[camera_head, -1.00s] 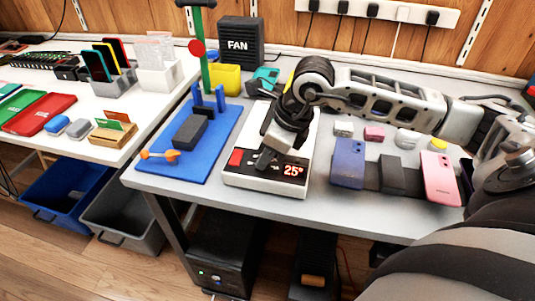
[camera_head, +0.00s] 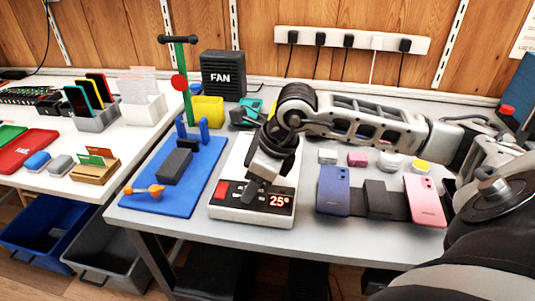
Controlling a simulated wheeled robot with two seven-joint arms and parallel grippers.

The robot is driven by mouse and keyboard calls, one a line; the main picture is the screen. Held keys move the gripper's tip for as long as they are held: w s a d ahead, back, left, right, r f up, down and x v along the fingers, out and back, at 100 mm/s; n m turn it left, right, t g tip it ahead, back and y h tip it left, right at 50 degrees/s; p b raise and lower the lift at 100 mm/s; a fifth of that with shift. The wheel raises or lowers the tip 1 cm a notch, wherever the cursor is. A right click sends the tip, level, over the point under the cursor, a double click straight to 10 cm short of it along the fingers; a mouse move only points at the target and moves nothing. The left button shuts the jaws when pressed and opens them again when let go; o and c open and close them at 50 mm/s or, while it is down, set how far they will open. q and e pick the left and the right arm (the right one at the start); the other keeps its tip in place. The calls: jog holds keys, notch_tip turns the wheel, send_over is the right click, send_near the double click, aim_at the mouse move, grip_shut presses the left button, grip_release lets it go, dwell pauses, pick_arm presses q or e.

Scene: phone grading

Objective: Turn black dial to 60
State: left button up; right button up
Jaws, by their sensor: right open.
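A white heating plate (camera_head: 225,212) with a dark front panel stands on the grey table. Its panel has a red button (camera_head: 221,188) at the left and a display (camera_head: 281,201) at the right that reads 25°. My right gripper (camera_head: 250,192) reaches down over the middle of the panel, between the button and the display. The black dial is not clearly visible; the gripper covers that part of the panel. I cannot tell whether the fingers touch the dial. My left gripper is not in view.
A blue mat (camera_head: 205,178) with a dark block and an orange-ended tool lies left of the plate. A blue phone (camera_head: 333,190) and a pink phone (camera_head: 425,200) lie to the right. A black fan box (camera_head: 223,73) stands behind.

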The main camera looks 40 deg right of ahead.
jog(key=v, duration=1.5)
jog(key=shift+a+f, duration=0.1)
